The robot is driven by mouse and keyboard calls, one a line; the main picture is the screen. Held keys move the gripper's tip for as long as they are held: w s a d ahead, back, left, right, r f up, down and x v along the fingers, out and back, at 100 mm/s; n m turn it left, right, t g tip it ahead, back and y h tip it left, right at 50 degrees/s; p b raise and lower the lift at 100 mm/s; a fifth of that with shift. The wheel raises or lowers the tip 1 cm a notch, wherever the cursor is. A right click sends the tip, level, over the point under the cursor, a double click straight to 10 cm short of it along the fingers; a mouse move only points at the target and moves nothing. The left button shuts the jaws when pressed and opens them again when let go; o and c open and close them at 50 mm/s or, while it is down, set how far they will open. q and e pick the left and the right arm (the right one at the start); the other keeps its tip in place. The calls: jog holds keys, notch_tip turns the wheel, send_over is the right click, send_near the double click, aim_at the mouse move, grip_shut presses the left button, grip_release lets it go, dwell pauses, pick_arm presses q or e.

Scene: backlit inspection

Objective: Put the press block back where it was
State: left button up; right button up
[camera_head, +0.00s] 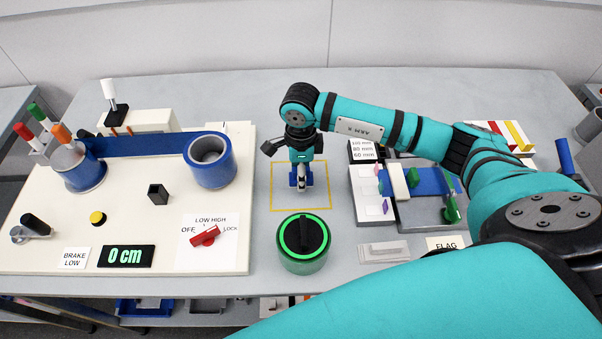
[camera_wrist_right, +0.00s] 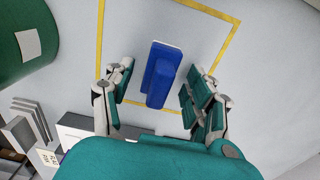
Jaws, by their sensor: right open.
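A blue block (camera_head: 294,180), which I take to be the press block, is inside the yellow outlined square (camera_head: 272,208) on the table. My right gripper (camera_head: 301,184) points down over it and partly hides it in the head view. In the right wrist view the block (camera_wrist_right: 158,85) shows whole, with a raised narrower part, between the two spread fingers of my right gripper (camera_wrist_right: 160,84). Gaps show on both sides of the block, so the gripper is open and not holding it. My left gripper is not in view.
A green-rimmed canister (camera_head: 303,262) with a black handle stands just in front of the square. A white board (camera_head: 130,215) with blue rollers and a red switch lies left. A grey tray (camera_head: 405,222) with blocks lies right. Table behind the square is clear.

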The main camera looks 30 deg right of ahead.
notch_tip(320, 180, up, 10)
jog(key=shift+f+b, duration=0.1)
jog(key=shift+b, duration=1.15)
jog(key=shift+r, duration=0.6)
